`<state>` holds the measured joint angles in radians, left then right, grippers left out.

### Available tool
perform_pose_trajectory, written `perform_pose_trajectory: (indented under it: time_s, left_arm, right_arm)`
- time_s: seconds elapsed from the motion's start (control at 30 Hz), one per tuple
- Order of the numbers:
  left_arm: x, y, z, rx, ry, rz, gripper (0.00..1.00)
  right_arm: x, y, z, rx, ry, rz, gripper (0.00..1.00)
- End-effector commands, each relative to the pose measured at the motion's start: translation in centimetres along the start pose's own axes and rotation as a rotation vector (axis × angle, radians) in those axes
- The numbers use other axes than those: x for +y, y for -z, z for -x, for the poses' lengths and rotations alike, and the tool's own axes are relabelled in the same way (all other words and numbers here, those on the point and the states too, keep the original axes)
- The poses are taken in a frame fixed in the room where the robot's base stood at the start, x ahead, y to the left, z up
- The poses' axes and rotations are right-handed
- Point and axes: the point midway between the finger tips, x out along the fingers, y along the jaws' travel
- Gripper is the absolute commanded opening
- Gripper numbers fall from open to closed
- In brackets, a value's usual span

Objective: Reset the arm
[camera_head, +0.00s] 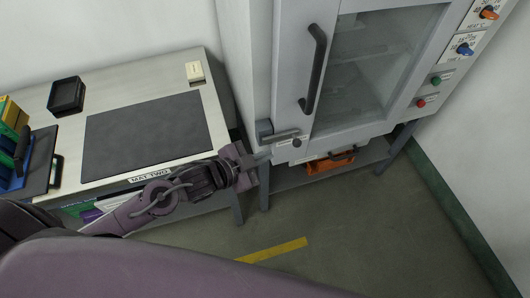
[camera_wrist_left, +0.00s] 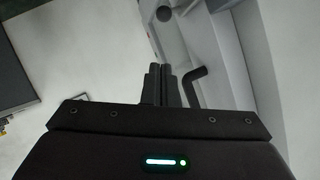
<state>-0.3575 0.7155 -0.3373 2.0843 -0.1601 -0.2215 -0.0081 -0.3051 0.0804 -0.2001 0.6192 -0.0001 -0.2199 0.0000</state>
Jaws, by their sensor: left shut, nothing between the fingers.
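My left arm comes in from the lower left in the head view. My left gripper (camera_head: 264,157) is shut and empty, in front of the lower left corner of a grey cabinet (camera_head: 262,70). It appears just below the cabinet's small lever (camera_head: 284,136); I cannot tell whether they touch. In the left wrist view the closed fingers (camera_wrist_left: 166,84) point up the picture, with a dark bent bar (camera_wrist_left: 196,82) close to their right. My right gripper is not in view.
The cabinet has a glass door with a black handle (camera_head: 316,70). An orange toolbox (camera_head: 331,161) sits on the shelf underneath. At left, a bench holds a dark mat (camera_head: 147,134), a black tray (camera_head: 66,96) and a blue bin (camera_head: 14,165). Floor at lower right is clear.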

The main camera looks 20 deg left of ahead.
Motion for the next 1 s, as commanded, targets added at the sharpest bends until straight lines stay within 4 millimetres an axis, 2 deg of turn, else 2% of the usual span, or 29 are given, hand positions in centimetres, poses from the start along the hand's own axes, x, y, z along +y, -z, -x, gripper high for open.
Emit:
perform_pose_trajectory:
  time_s: [0.27,0.37,0.47,0.57,0.6,0.67,0.7,0.77,0.8,0.87,0.9,0.97,1.0]
  left_arm:
    - [0.0,-0.1,-0.1,-0.002,0.001,0.002,0.00]
    - [-0.1,-1.8,-0.4,-0.030,0.011,0.021,0.00]
    - [-0.3,-6.2,-1.2,-0.106,0.037,0.072,0.00]
    - [0.3,-13.1,-1.7,-0.226,0.072,0.155,0.00]
    - [0.9,-16.1,-1.7,-0.279,0.084,0.194,0.00]
    - [2.2,-20.5,-1.4,-0.360,0.100,0.251,0.00]
    - [3.3,-23.4,-1.1,-0.413,0.108,0.290,0.00]
    - [5.5,-27.4,-0.4,-0.494,0.114,0.348,0.00]
    - [7.2,-29.9,0.3,-0.548,0.116,0.387,0.00]
    - [10.1,-33.4,1.4,-0.628,0.115,0.443,0.00]
    - [12.2,-35.4,2.3,-0.680,0.112,0.480,0.00]
    - [15.8,-38.1,3.8,-0.757,0.102,0.535,0.00]
    - [18.2,-39.6,4.9,-0.808,0.094,0.569,0.00]
  right_arm:
    - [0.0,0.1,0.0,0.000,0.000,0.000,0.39]
    - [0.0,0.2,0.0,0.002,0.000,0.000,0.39]
    - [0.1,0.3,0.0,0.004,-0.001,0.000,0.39]
    - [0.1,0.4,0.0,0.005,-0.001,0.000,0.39]
    - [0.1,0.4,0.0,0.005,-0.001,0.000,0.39]
    - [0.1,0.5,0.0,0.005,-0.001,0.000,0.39]
    - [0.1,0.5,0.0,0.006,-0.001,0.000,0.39]
    - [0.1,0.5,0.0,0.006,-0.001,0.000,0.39]
    - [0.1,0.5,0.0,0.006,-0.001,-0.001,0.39]
    - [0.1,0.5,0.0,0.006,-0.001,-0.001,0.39]
    - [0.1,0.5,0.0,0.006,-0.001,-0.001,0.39]
    - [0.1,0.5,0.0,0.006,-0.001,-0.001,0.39]
    - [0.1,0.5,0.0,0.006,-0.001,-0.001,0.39]
